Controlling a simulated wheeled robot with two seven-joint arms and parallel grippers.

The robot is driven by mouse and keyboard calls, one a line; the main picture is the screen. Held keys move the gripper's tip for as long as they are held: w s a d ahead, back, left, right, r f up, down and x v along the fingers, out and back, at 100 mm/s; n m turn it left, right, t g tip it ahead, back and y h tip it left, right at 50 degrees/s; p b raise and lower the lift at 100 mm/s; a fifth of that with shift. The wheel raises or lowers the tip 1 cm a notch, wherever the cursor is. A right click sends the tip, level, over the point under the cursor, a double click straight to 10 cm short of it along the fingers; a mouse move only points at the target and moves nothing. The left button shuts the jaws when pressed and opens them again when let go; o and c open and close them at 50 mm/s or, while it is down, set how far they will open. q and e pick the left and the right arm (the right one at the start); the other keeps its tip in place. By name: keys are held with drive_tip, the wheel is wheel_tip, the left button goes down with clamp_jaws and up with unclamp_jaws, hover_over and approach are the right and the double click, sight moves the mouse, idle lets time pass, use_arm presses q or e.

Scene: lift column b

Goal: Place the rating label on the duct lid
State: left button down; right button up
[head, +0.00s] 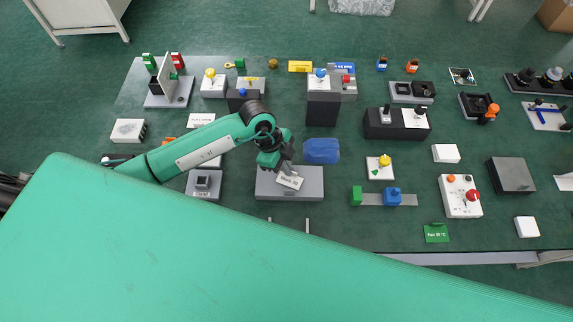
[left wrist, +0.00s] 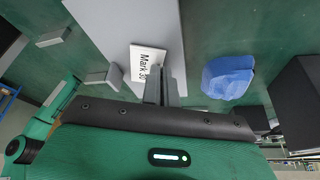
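The rating label (head: 289,181) is a small white plate with dark print that reads like "Mark 30". It shows tilted over the grey duct lid (head: 262,187), a long flat-topped grey block near the table's front. My left gripper (head: 283,168) is at the label's upper edge, above the lid. In the left wrist view the narrow, close-together fingers (left wrist: 162,92) meet the label (left wrist: 148,62) at its lower right edge, with the lid (left wrist: 115,22) behind it. I cannot tell whether the label touches the lid. My right gripper is not in view.
A grey rail with green and blue blocks (head: 373,199) is to the right. Bare table lies between.

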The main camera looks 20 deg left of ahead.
use_arm(q)
drive_tip(key=c, duration=2.1)
unclamp_jaws()
drive_tip(key=shift+f, duration=0.15)
drive_tip(key=o, duration=0.4)
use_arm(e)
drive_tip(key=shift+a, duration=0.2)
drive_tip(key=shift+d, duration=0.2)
